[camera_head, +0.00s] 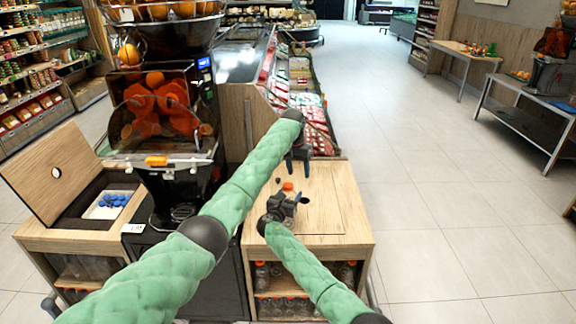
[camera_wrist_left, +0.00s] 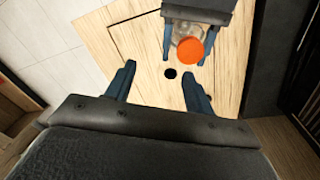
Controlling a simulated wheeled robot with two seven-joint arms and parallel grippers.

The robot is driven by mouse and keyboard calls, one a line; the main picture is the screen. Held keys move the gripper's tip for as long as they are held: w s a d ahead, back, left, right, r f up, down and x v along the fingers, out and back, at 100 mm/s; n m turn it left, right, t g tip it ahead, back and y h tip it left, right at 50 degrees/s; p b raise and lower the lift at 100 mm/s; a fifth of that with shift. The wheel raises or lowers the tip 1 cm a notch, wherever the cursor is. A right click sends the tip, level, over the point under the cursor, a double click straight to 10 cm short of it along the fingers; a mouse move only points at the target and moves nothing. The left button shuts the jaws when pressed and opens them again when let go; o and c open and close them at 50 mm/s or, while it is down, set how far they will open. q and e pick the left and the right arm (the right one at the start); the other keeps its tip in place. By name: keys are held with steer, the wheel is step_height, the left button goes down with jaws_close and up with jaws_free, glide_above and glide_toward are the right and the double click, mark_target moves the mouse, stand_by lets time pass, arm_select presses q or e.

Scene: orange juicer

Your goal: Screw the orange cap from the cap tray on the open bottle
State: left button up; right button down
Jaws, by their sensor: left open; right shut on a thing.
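An orange cap (camera_head: 288,186) sits on the mouth of a clear bottle above the right wooden counter. In the left wrist view the orange cap (camera_wrist_left: 190,50) covers much of the bottle (camera_wrist_left: 187,31) from above; whether it is screwed tight cannot be told. My right gripper (camera_head: 286,203) is shut around the bottle. My left gripper (camera_head: 299,168) is open and empty beyond the bottle. Its spread fingers also show in the left wrist view (camera_wrist_left: 160,86), apart from the cap. A white tray (camera_head: 98,212) with several blue caps lies in the left counter's opening.
The dark juicer (camera_head: 165,130) with oranges stands left of the right counter (camera_head: 330,215). A raised wooden lid (camera_head: 52,172) stands at the left counter. Several orange-capped bottles (camera_head: 262,277) are on the shelf below. A round dark hole (camera_wrist_left: 171,73) is in the counter top.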

mark_target(288, 185)
arm_select(q)
steer(key=a+r+n, duration=0.2)
steer(key=a+n, duration=0.1)
steer(key=shift+w+n+y, duration=0.3)
steer(key=shift+w+y, duration=0.1)
steer(key=shift+a+n+y, duration=0.3)
steer(key=shift+a+n, duration=0.05)
steer(key=shift+n, duration=0.45)
steer(key=shift+s+n, duration=0.1)
steer(key=shift+n, duration=0.3)
steer(key=shift+f, duration=0.15)
steer(key=shift+f, duration=3.9)
steer(key=c, duration=1)
